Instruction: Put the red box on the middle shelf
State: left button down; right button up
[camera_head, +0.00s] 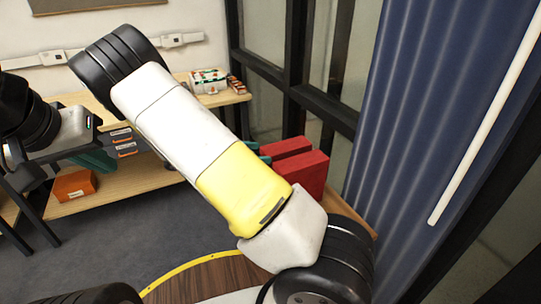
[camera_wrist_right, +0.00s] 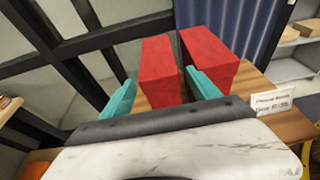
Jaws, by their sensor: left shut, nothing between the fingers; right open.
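Two red boxes stand side by side on a wooden surface (camera_wrist_right: 252,85). In the right wrist view they are the left red box (camera_wrist_right: 160,75) and the right red box (camera_wrist_right: 208,62); they also show in the head view (camera_head: 303,174), partly behind my arm. My right gripper (camera_wrist_right: 161,92) is open, its teal fingers pointing at the boxes. The left box appears between the fingers, and the right finger overlaps the right box. Contact cannot be told. My left gripper (camera_head: 97,161) is shut and empty, near the workbench. Which shelf is the middle one cannot be told.
A shelf unit with cardboard boxes (camera_wrist_right: 309,27) stands at the upper right of the wrist view. A small printed sign (camera_wrist_right: 272,103) stands at the wooden surface's right side. A blue curtain (camera_head: 430,110) and dark window frames are close behind. An orange box (camera_head: 75,186) sits on the workbench's lower shelf.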

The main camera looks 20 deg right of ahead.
aim_at(264, 153)
jog(key=x, duration=0.4)
jog(key=shift+d, duration=0.3)
jog(key=shift+x, duration=2.7)
jog(key=shift+w+r, duration=0.2)
grip_shut()
